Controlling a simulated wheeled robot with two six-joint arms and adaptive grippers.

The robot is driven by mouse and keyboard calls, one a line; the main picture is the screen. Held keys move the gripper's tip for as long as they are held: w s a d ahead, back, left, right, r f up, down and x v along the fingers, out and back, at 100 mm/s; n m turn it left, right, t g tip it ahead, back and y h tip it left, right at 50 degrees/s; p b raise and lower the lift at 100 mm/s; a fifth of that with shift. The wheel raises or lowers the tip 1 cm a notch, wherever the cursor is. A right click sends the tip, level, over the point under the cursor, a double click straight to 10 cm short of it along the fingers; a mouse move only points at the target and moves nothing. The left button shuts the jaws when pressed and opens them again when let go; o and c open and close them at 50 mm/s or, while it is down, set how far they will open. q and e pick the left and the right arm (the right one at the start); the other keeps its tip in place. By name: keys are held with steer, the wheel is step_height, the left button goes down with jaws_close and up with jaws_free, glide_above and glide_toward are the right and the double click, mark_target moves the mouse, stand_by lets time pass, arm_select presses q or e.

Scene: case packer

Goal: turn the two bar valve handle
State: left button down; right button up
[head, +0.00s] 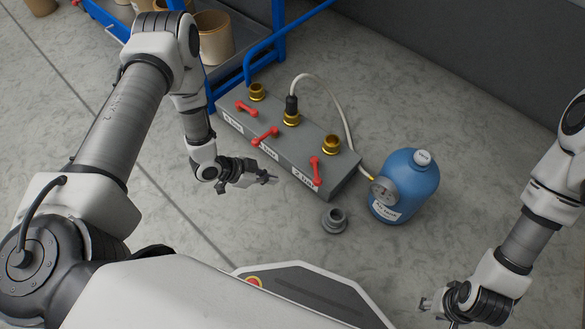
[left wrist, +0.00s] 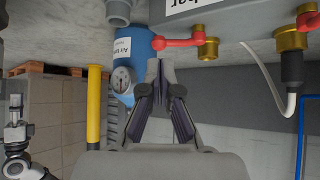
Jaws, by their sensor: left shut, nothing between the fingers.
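The two bar valve handle (head: 316,171) is red, on the right end of the grey valve block, above a label that appears to read 2 bar. It points roughly up and down in the head view. In the left wrist view a red handle (left wrist: 180,42) shows beyond the fingertips, beside a brass port. My left gripper (head: 273,180) is shut and empty, in front of the block and left of that handle, apart from it. Its fingers also show in the left wrist view (left wrist: 160,72). My right gripper (head: 425,304) is low at the right, far from the block; its fingers are too small to judge.
The valve block (head: 340,187) has two more red handles, left (head: 246,108) and middle (head: 265,136). A hose (head: 335,97) plugs into the middle brass port. A blue tank (head: 412,175) stands right of the block. A grey round fitting (head: 334,219) lies in front. A blue-framed rack (head: 265,55) is behind.

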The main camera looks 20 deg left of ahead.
mark_target(316, 171)
arm_select(q)
steer(key=d+r+b+x, duration=0.1)
steer(key=b+x, duration=0.6)
steer(key=x, duration=0.6)
steer(key=shift+w+r, duration=0.3)
steer(key=shift+w, duration=0.05)
steer(key=shift+d, duration=0.15)
